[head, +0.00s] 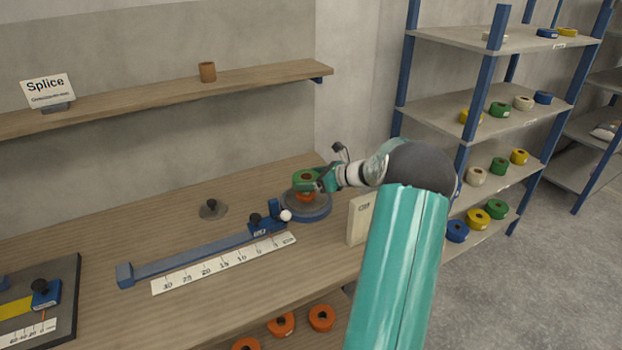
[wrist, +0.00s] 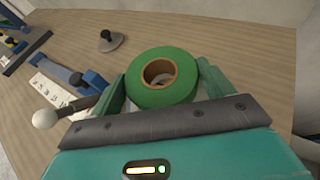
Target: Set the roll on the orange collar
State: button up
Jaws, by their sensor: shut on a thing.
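A green roll with a brown core (head: 304,176) is in my gripper (head: 317,182). In the wrist view the roll (wrist: 160,99) lies flat between the two fingers of my gripper (wrist: 161,76), one on each side. The orange collar (head: 305,196) shows just below the roll in the head view, on a round blue-grey base (head: 318,212). I cannot tell whether roll and collar touch. In the wrist view the collar is hidden; something pale shows through the roll's hole.
A blue rail (head: 190,258) with a white-knobbed slider (head: 262,227) and a number scale (head: 222,264) lies left of the base. A pale block (head: 357,218) stands to the right. A small black-knobbed disc (head: 211,209) sits behind the rail. Shelves with rolls stand at right.

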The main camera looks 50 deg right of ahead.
jog(key=shift+w+a, duration=0.1)
jog(key=shift+a, duration=0.05)
jog(key=shift+f, duration=0.25)
jog(key=shift+f, duration=0.3)
jog(key=o, duration=1)
jog(key=shift+f, duration=0.1)
jog(key=shift+c, duration=0.2)
